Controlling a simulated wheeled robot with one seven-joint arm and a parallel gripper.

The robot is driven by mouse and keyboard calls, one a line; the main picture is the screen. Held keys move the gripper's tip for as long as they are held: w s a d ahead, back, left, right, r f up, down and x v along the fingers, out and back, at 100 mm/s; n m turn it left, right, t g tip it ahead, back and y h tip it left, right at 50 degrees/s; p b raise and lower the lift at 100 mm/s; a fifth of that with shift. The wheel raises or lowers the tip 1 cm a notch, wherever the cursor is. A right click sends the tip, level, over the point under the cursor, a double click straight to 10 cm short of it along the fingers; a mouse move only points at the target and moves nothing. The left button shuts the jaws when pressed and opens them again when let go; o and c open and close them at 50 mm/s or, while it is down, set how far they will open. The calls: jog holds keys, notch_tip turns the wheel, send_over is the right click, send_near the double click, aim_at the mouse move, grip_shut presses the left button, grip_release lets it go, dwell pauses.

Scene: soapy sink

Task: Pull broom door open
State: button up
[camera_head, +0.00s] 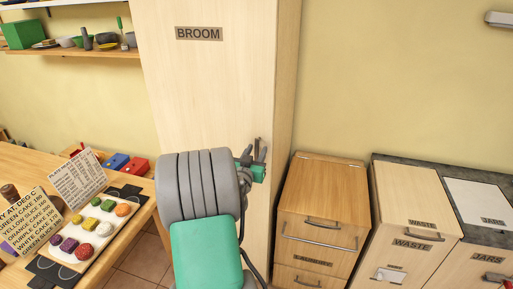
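The broom door (205,90) is the pale wooden front of a tall cabinet, with a dark "BROOM" label (199,34) near its top. It looks closed, flush with the cabinet's side. My gripper (258,152) is at the right edge of the door, partly hidden behind my grey and green arm. Its dark finger parts point up close to the door. A door handle cannot be told apart from the fingers at this size, and whether the fingers touch or hold it is unclear. My arm hides the lower part of the door.
At the right are a wooden drawer unit (322,213) and a waste cabinet (408,215). A wall shelf (85,54) is at upper left. Some tiled floor shows between counter and arm.

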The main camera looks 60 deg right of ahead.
jog(key=shift+d, duration=0.3)
jog(key=shift+c, duration=0.5)
grip_shut()
dwell(0.7)
